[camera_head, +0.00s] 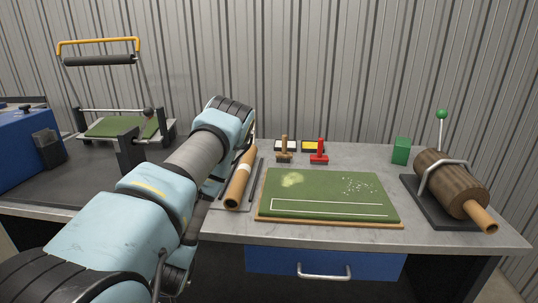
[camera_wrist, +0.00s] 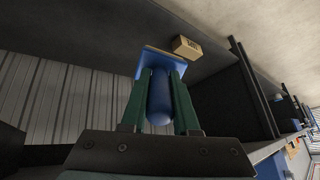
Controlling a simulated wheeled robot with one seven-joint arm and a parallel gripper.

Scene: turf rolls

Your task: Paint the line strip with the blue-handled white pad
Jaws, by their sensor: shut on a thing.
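In the wrist view, my gripper (camera_wrist: 161,78) has its two green fingers closed around the blue handle (camera_wrist: 160,100) of a pad tool. A flat blue block with a pale edge (camera_wrist: 148,60) sits at the tool's far end. My arm hides the gripper and tool in the head view. The line strip (camera_head: 330,207) is a white-outlined narrow rectangle along the front of the green turf board (camera_head: 300,184). The strip's inside looks green. A pale patch (camera_head: 292,180) and white specks (camera_head: 358,187) lie behind it.
Behind the board stand a tan-handled stamp (camera_head: 284,154), a red stamp (camera_head: 319,155), white and yellow trays (camera_head: 312,146) and a green block (camera_head: 400,151). A brown roll (camera_head: 447,182) on a stand is at right. A tan roll (camera_head: 240,182) lies left of the board.

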